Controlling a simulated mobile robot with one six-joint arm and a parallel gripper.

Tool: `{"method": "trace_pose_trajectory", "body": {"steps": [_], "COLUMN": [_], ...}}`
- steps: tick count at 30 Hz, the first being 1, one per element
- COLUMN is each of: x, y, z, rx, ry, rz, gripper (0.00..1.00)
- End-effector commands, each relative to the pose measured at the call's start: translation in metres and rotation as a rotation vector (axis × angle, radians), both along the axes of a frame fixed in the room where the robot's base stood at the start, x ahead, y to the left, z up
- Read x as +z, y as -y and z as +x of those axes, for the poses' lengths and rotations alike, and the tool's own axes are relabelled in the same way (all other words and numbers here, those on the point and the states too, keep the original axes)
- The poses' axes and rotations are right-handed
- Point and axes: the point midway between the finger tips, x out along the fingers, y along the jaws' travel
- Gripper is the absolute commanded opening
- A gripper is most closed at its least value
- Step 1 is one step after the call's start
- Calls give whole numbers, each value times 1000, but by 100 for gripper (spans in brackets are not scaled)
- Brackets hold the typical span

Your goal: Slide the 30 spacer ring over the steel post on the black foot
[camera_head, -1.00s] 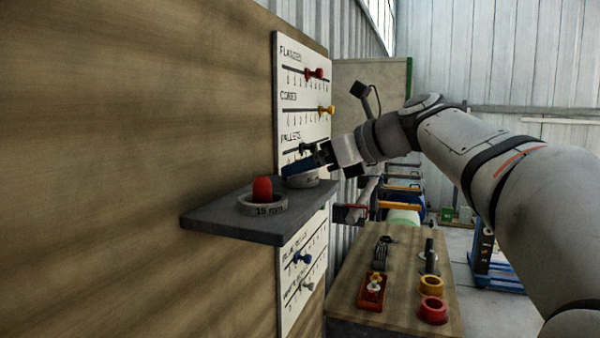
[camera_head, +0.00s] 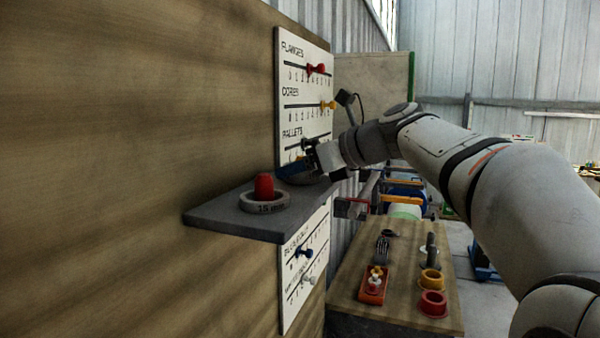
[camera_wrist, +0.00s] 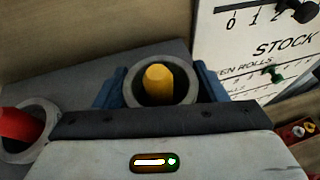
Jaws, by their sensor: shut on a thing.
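A grey ring (camera_wrist: 133,82) sits around a yellow peg (camera_wrist: 159,84) on the dark shelf, and its marking cannot be read. My gripper (camera_wrist: 160,90) has blue fingers on both sides of this ring and is shut on it. In the head view my gripper (camera_head: 303,170) is low at the shelf's far end, largely hiding the ring. The dark upright post (camera_head: 431,247) stands on the wooden table below, right of the shelf; its foot is hard to make out.
The shelf (camera_head: 230,220) also holds a grey ring marked 15 (camera_head: 279,205) around a red peg (camera_head: 264,186). A white board (camera_head: 305,60) with sliders is behind. On the table (camera_head: 405,290) are a red tray (camera_head: 372,290), a yellow ring (camera_head: 431,287) and a red ring (camera_head: 433,310).

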Motion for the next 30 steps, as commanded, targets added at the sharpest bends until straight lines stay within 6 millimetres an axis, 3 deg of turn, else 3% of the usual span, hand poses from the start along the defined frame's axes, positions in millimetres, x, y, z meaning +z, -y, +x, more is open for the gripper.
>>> {"method": "trace_pose_trajectory", "body": {"steps": [8, 19, 23, 30], "x": [0, 7, 21, 64], "y": [1, 1, 1, 1], "z": [0, 0, 0, 1], "rx": [-1, -2, -2, -2], "ry": [0, 3, 5, 6], "rz": [0, 1, 1, 0], "gripper": [29, 28, 28, 28]}}
